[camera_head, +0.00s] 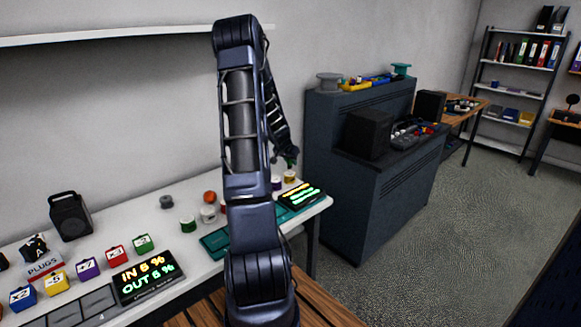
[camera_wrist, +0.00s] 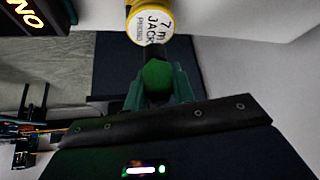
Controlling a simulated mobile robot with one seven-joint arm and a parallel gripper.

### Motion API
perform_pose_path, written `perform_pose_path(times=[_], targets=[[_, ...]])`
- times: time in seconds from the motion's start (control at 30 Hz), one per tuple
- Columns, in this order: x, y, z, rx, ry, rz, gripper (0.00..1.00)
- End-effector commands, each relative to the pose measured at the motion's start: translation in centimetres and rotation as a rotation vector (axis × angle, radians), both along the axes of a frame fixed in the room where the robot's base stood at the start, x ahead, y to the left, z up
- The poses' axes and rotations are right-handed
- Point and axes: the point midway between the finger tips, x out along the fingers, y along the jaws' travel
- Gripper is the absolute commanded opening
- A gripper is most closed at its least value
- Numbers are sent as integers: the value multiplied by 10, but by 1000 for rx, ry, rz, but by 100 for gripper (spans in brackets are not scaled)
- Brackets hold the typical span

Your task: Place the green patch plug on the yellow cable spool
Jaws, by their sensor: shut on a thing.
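My gripper (camera_wrist: 158,74) is shut on the green patch plug (camera_wrist: 157,76), which sits between its two teal fingers in the wrist view. The plug's dark end points toward the yellow cable spool (camera_wrist: 150,24), whose round white label shows at the top of that view. I cannot tell whether plug and spool touch. In the head view my gripper (camera_head: 289,163) is small, near the right end of the white table, just above the yellow spool (camera_head: 290,176). The plug is hard to make out there.
A purple spool (camera_head: 276,183) stands left of the yellow one, and a lit display (camera_head: 301,195) lies in front. An orange spool (camera_head: 210,196) and a green spool (camera_head: 187,224) stand further left. A dark cabinet (camera_head: 340,190) is right of the table.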

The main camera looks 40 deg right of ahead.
Motion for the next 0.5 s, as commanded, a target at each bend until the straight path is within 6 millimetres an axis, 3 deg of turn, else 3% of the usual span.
perform_pose_path(times=[0.2,0.5], targets=[[0,0,-26,0,2,0,2],[0,0,-27,0,0,0,2]])
